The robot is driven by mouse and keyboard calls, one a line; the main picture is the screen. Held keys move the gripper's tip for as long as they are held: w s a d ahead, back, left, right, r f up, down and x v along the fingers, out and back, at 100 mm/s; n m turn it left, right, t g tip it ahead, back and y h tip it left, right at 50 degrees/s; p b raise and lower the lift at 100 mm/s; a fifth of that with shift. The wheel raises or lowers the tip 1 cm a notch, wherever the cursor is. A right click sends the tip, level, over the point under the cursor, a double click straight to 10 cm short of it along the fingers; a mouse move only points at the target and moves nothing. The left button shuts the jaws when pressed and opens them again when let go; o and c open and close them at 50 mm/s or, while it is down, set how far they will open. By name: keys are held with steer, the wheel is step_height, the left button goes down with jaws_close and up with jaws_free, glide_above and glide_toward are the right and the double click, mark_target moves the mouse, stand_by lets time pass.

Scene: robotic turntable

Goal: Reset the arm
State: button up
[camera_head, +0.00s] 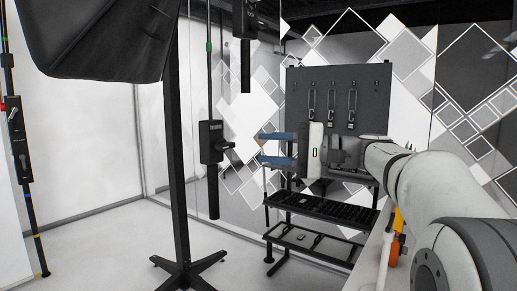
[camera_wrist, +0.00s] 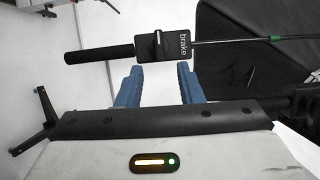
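My gripper (camera_head: 262,148) is at the middle of the head view, with its two blue fingers spread apart and pointing left. In the wrist view my gripper (camera_wrist: 160,72) also shows open, with nothing between the fingers. My pale arm reaches in from the lower right of the head view. A black box marked "brake" (camera_wrist: 179,44) lies beyond the fingertips in the wrist view, apart from them. It appears to be the black box (camera_head: 211,141) on the hanging pole in the head view, left of my gripper.
A black stand (camera_head: 178,180) with a softbox (camera_head: 100,38) is at the left. A dark pegboard (camera_head: 350,90) with hanging tools and a black shelf rack (camera_head: 325,211) stand behind my gripper. Another pole (camera_head: 22,150) is at the far left.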

steer(key=s+d+f+g+h+p, duration=0.1)
steer(key=s+f+h+p, duration=0.1)
steer(key=s+f+h, duration=0.75)
steer(key=s+d+f+g+h+p, duration=0.1)
steer(key=s+f+h+p, duration=0.15)
steer(key=s+f, duration=0.85)
steer(key=s+d+f+n+h, duration=0.3)
steer(key=d+f+h, duration=0.2)
steer(key=f, duration=0.6)
steer(key=shift+s+d+f, duration=0.2)
steer(key=shift+d, duration=0.65)
